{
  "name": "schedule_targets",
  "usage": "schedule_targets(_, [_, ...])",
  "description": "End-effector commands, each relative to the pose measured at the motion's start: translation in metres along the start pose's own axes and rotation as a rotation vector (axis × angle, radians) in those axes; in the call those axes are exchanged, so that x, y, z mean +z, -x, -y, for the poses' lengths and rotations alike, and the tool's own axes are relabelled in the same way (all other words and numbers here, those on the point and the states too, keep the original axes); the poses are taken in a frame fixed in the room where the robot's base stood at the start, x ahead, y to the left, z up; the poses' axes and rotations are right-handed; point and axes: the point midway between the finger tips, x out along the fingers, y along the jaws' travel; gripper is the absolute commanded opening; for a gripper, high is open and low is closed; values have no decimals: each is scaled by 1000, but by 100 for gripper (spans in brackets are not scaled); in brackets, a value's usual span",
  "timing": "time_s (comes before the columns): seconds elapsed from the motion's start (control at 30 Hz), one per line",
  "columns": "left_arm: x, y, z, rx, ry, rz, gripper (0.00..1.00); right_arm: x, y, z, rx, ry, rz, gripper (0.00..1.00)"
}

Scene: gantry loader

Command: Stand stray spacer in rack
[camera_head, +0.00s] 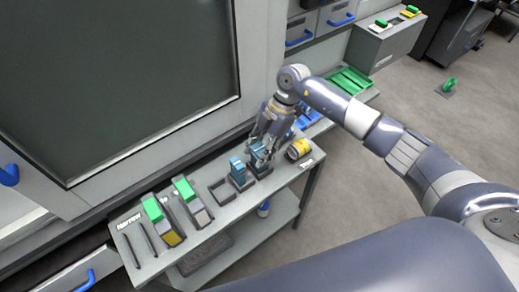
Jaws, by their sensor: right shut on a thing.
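My right gripper (264,144) points down over the grey bench and is shut on a blue block (258,156), whose upper part is partly hidden by the fingers. The block is at or just above a dark square holder; I cannot tell if it is seated. A similar blue block (237,169) stands upright in the holder to its left. An empty square holder (222,191) is farther left. Green-topped grey pieces (187,189) and (155,209) stand in slots at the bench's left part. I cannot tell which piece is the stray spacer. My left gripper is not in view.
A yellow-and-black roll (298,149) lies right of my gripper. Blue pieces (306,117) and a green tray (350,80) are behind it. Empty narrow slots (140,239) are at the bench's left end. A large machine door (120,80) rises behind the bench.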

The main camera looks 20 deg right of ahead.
Motion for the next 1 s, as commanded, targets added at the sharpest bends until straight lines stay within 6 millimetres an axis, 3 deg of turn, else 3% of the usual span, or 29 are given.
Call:
schedule_targets(0.13, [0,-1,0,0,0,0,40,1,-2,0,1,1,-1,12])
schedule_targets(0.17, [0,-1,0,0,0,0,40,1,-2,0,1,1,-1,39])
schedule_targets(0.27, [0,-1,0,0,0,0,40,1,-2,0,1,1,-1,60])
schedule_targets(0.67, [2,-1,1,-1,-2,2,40,2,1,0,0,0,1,60])
schedule_targets(0.77, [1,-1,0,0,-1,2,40,2,13,0,1,0,1,60])
schedule_targets(1.0, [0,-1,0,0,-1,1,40,2,64,-1,4,0,2,60])
